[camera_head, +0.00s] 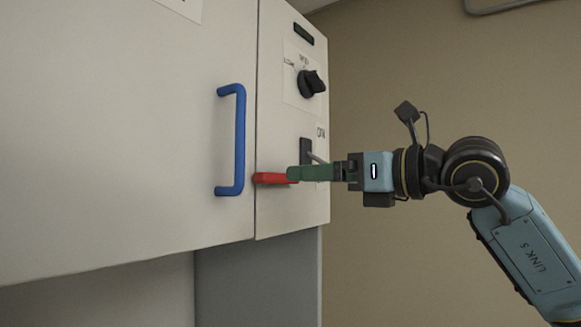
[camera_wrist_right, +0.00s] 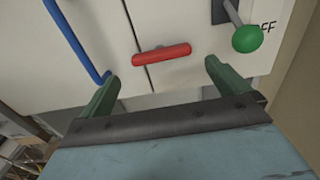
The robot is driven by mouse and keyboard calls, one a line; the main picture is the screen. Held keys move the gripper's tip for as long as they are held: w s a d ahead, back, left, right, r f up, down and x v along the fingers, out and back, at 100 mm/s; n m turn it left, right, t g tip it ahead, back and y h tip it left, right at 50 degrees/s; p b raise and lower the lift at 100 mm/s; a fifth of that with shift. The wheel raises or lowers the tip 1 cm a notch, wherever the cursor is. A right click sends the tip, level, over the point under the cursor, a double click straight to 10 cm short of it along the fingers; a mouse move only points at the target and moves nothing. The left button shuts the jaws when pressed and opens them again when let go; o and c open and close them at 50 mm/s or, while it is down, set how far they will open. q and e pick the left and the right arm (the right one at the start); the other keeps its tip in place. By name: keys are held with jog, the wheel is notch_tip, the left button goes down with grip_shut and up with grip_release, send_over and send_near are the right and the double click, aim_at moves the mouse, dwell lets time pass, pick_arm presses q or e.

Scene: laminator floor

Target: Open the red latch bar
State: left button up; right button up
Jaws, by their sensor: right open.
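The red latch bar (camera_head: 270,178) lies about level across the seam between the white door and the side panel, low on the cabinet. In the right wrist view the red latch bar (camera_wrist_right: 161,54) sits just past the fingertips, in line with the gap between them. My right gripper (camera_head: 291,174) has green fingers and comes in from the right, partly covering the bar's right end in the head view. In the wrist view the right gripper (camera_wrist_right: 162,73) is open with nothing between its fingers. I cannot tell whether a finger touches the bar. My left gripper is not in view.
A blue door handle (camera_head: 239,140) stands left of the bar. A switch lever (camera_head: 307,152) is close above the right gripper; its green knob (camera_wrist_right: 248,38) shows right of the bar. A black rotary knob (camera_head: 311,84) is higher up. Free room lies to the right.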

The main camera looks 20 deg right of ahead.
aim_at(277, 178)
jog(key=p+x, duration=0.1)
jog(key=x, duration=0.5)
jog(key=shift+w+a+p, duration=0.2)
jog(key=shift+w+p, duration=0.15)
jog(key=shift+p, duration=0.05)
jog(key=c, duration=0.6)
